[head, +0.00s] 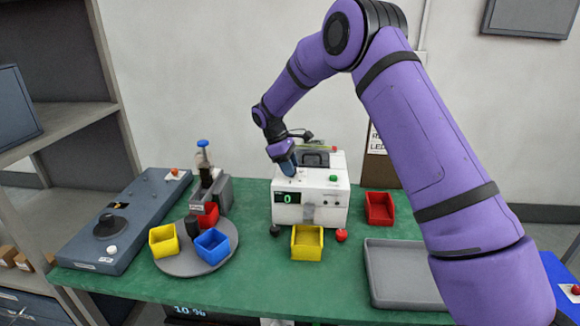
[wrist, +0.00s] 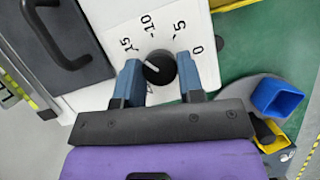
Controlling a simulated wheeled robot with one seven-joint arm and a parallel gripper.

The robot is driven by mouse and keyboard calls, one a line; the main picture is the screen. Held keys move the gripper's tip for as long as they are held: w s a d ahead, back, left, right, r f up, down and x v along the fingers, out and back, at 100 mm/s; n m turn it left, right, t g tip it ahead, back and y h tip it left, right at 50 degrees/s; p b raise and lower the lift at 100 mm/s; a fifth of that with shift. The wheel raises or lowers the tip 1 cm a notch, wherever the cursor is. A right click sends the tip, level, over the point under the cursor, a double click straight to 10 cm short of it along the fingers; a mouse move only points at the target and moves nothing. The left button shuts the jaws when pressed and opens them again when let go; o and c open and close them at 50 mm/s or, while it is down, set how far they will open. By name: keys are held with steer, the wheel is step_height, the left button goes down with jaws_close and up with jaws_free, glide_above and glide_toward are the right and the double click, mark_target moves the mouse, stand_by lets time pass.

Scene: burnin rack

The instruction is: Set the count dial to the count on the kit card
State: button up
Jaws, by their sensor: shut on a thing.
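The count dial (wrist: 159,68) is a black round knob on a white panel, with 0, 5, 10 and 15 printed around it. Its white pointer line faces left in the wrist view, nearest the 15 side. My gripper (wrist: 158,80) has its two blue fingers on either side of the knob, shut on it. In the head view my gripper (head: 288,168) reaches down to the top of the white machine (head: 312,200), hiding the dial. The machine's green display reads 0. A partly hidden paper with print (head: 378,140) hangs behind; I cannot tell whether it is the kit card.
A yellow bin (head: 307,243) stands before the machine and a red bin (head: 379,208) right of it. A round turntable (head: 190,262) with coloured bins is at left, beside a grey console (head: 125,222). A grey tray (head: 400,275) lies at right. A dark handle (wrist: 65,40) rises near the dial.

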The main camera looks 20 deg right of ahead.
steer(key=shift+n+t, duration=0.3)
steer(key=shift+n, duration=0.5)
steer(key=o, duration=0.9)
steer(key=shift+r, duration=0.1)
steer(key=v, duration=1)
steer(key=shift+a+r, duration=0.25)
